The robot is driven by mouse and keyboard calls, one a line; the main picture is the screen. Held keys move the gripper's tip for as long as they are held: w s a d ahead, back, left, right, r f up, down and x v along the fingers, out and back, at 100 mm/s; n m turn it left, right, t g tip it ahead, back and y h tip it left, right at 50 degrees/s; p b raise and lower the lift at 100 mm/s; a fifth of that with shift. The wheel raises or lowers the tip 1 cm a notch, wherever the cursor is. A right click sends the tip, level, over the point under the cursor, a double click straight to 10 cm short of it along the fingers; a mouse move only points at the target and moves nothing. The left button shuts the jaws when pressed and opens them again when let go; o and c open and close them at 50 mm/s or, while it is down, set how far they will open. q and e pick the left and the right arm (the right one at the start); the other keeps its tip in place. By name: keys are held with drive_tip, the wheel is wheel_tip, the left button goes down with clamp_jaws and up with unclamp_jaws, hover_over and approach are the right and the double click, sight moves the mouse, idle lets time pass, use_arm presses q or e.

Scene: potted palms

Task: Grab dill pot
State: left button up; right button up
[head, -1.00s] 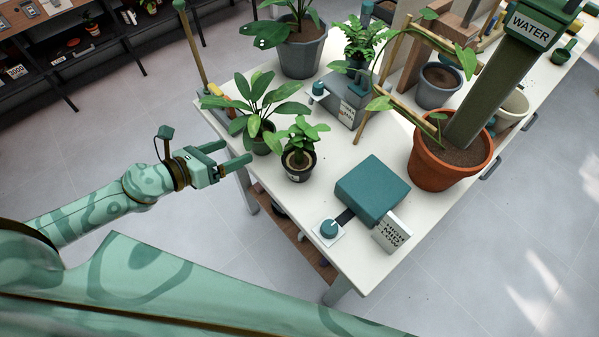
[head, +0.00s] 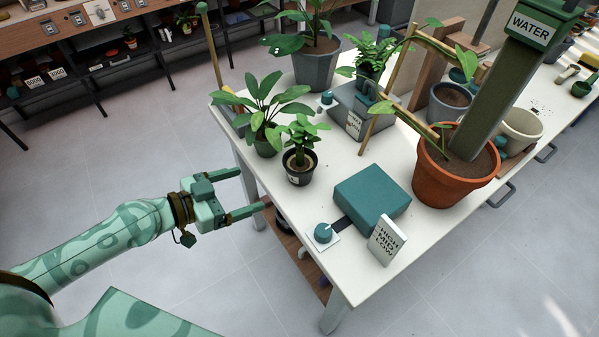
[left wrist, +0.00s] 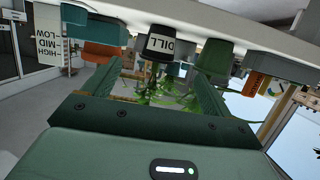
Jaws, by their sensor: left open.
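The dill pot is a small black pot (head: 300,176) with a leafy green plant, standing near the left edge of the white table in the head view. In the left wrist view, which is upside down, the black pot (left wrist: 151,56) shows a white label reading DILL. My left gripper (head: 251,190) is open and empty, just off the table's left edge, with its fingers pointing toward the dill pot. In the left wrist view the pot shows between and beyond the fingers (left wrist: 156,68), apart from them. My right gripper is not in view.
A dark green pot (head: 266,147) with a broad-leaved plant stands close behind the dill pot. A teal box (head: 372,198) with a HIGH MID LOW sign (head: 387,240) and a dial (head: 323,233) lie in front. A terracotta pot (head: 452,187) holds a tall WATER gauge (head: 498,85).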

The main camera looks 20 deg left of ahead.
sight(289, 175)
use_arm(q)
drive_tip(key=p+x, duration=0.1)
drive_tip(key=x, duration=0.9)
drive_tip(key=shift+w+d+f+p, duration=0.1)
drive_tip(key=shift+p, duration=0.2)
drive_tip(key=x, duration=0.6)
drive_tip(key=c, duration=1.1)
